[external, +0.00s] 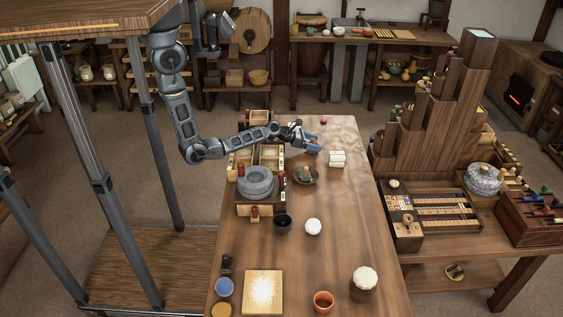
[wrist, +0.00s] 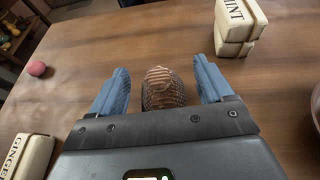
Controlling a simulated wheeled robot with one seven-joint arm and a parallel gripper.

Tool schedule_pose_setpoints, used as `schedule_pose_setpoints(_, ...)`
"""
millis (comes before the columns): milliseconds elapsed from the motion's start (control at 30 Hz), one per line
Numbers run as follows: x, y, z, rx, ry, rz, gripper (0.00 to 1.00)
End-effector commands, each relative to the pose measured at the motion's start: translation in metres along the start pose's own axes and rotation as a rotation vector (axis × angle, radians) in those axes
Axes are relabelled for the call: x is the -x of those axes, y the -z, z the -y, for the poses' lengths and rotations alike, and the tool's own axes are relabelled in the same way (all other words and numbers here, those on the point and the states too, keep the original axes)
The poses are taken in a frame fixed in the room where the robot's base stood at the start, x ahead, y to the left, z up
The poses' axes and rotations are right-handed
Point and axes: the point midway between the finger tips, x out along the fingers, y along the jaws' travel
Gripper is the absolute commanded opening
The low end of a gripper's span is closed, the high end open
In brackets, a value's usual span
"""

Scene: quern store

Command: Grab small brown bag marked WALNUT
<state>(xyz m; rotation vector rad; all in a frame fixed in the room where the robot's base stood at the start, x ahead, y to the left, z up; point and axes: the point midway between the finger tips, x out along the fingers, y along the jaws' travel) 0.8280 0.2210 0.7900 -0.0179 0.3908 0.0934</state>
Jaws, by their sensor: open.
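My gripper (wrist: 160,90) is open, with its two blue fingers pointing away over the wooden table (wrist: 150,30). A small brown thing (wrist: 163,90) with a dark woven-looking body and a paler ribbed top stands between the fingers. It looks apart from both fingers, and its lower part is hidden by my gripper. No WALNUT lettering can be read on it. In the external view my gripper (external: 308,143) is low over the far half of the table, and the brown thing cannot be made out there.
Stacked cream blocks marked MINT (wrist: 236,24) stand just right of the fingers. A cream block marked GINGER (wrist: 27,156) lies at lower left, and a pink ball (wrist: 37,68) at left. A round grey stone (external: 256,182) and a small dish (external: 306,176) are nearer the external camera.

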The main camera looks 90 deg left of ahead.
Motion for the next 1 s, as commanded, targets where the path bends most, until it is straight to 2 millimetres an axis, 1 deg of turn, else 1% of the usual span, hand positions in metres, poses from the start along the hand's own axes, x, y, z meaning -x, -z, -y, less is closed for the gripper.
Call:
schedule_pose_setpoints(33,-0.0067,0.0002,-0.0003,0.000,0.000,0.000,0.80)
schedule_pose_setpoints(133,-0.0133,0.0007,0.0001,0.000,0.000,-0.002,0.80)
schedule_pose_setpoints(400,-0.0149,0.0003,0.0003,0.000,0.000,-0.002,0.79)
schedule_pose_setpoints(1000,-0.0146,0.0003,0.0001,0.001,0.000,-0.002,0.21)
